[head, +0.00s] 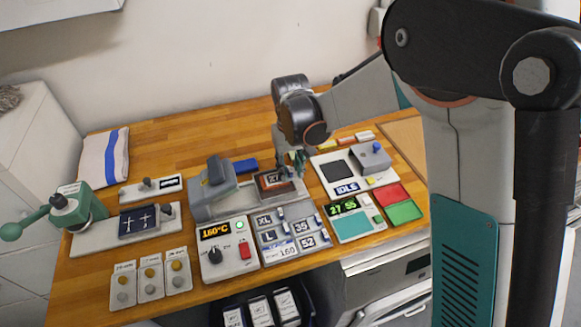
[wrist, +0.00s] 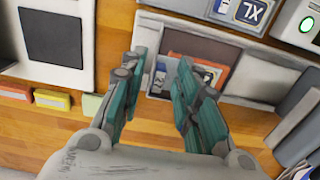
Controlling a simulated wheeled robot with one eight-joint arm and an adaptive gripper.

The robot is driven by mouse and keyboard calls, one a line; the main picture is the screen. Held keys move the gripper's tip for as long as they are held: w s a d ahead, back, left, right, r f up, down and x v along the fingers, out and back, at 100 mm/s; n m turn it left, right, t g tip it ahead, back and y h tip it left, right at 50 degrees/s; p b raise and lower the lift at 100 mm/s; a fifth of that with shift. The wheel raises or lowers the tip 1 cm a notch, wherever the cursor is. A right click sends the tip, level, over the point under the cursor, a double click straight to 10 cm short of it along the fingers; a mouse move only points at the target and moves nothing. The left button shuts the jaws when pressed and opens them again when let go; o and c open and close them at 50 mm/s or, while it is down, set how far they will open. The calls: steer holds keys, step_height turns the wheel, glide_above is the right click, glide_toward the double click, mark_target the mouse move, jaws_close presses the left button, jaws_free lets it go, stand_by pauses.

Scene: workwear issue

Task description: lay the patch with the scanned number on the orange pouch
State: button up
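The orange pouch (head: 262,192) lies on the flat grey bed of the press, with a dark, light-edged patch (head: 273,180) on it; I cannot read its characters surely. In the wrist view the pouch (wrist: 180,60) is partly hidden by my fingers, and a blue and white piece shows beside the right finger. My gripper (head: 293,160) is just above and behind the pouch. Other patches, XL (head: 264,220), L (head: 268,236), 35 (head: 301,227) and 52 (head: 307,241), lie in a grey tray.
The press (head: 210,190) stands open left of the pouch. Its control box (head: 228,250) reads 160°C. A green-numbered display (head: 343,206) and red and green trays (head: 404,210) are nearby. The back of the table is largely clear.

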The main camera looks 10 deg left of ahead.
mark_target(291, 170)
step_height(291, 170, up, 12)
steer(key=p, duration=0.2)
steer(key=shift+r, duration=0.15)
stand_by(0.5)
